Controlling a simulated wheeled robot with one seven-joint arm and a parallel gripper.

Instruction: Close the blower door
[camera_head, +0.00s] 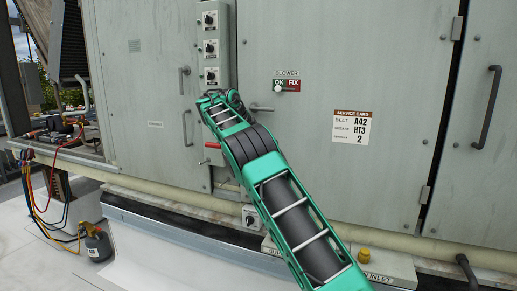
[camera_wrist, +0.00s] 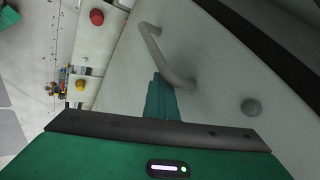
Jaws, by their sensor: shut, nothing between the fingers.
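The blower door (camera_head: 300,150) is the large grey panel under a BLOWER label (camera_head: 286,73), with an OK/FIX sign and a service card. A short grey lever handle (camera_head: 260,107) is at its left side. A dark gap runs down its right edge beside the hinges. I cannot tell whether its left edge is flush, as my arm covers part of it. In the wrist view my gripper (camera_wrist: 160,98) is shut and empty, close to a grey panel with a bar handle (camera_wrist: 165,55) and a round knob (camera_wrist: 251,106). In the head view the fingertips are hidden.
A narrow switch column (camera_head: 210,46) with several knobs stands left of the blower door. A left panel has a bar handle (camera_head: 185,82), and a right panel has a dark handle (camera_head: 487,107). Hoses and a gauge set (camera_head: 58,128) are at far left. A pipe runs along the base.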

